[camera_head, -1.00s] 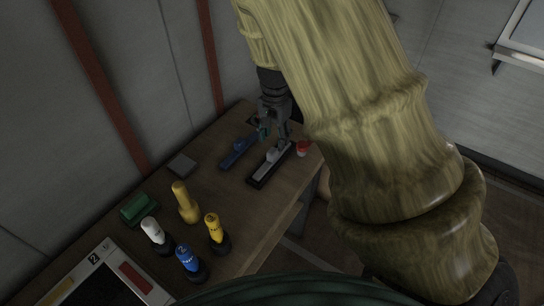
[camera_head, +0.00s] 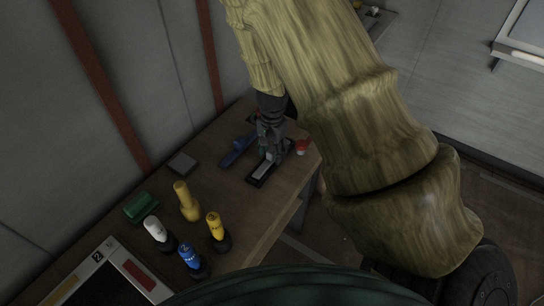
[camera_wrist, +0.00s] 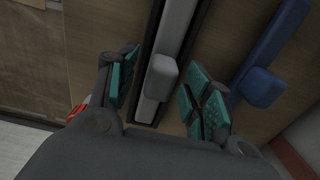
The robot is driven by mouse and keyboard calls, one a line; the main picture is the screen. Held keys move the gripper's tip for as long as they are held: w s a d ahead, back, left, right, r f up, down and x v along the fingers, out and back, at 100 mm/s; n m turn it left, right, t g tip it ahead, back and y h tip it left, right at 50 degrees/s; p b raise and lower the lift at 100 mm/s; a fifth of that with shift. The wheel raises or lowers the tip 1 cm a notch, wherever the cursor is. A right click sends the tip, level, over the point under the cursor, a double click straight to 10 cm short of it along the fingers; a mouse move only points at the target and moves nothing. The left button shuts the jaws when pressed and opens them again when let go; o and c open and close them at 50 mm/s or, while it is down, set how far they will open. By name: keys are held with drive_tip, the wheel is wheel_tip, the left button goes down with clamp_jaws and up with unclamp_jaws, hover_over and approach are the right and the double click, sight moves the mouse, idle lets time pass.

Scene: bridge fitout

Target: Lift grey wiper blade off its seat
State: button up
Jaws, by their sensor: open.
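The grey wiper blade (camera_head: 264,167) lies in its dark seat (camera_head: 254,181) near the far end of the wooden table. In the wrist view the grey blade (camera_wrist: 179,28) runs up the picture, with a raised block (camera_wrist: 161,72) on it, inside the dark-edged seat (camera_wrist: 147,60). My gripper (camera_wrist: 160,92) is open, with one teal-padded finger on each side of the block. Neither finger visibly touches it. In the head view my gripper (camera_head: 271,152) is over the blade and hides part of it.
A blue blade (camera_wrist: 264,82) with its own block lies beside the grey one, close to my right finger in the wrist view. A red-and-white object (camera_head: 303,147) is near the table edge. Several bottle-like items, a green block (camera_head: 141,207) and a grey pad (camera_head: 182,163) stand nearer.

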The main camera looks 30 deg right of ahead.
sight(272, 150)
drive_tip(key=shift+f, duration=0.1)
drive_tip(key=shift+c, duration=0.2)
clamp_jaws()
wheel_tip(272, 150, up, 10)
drive_tip(key=shift+b, duration=0.9)
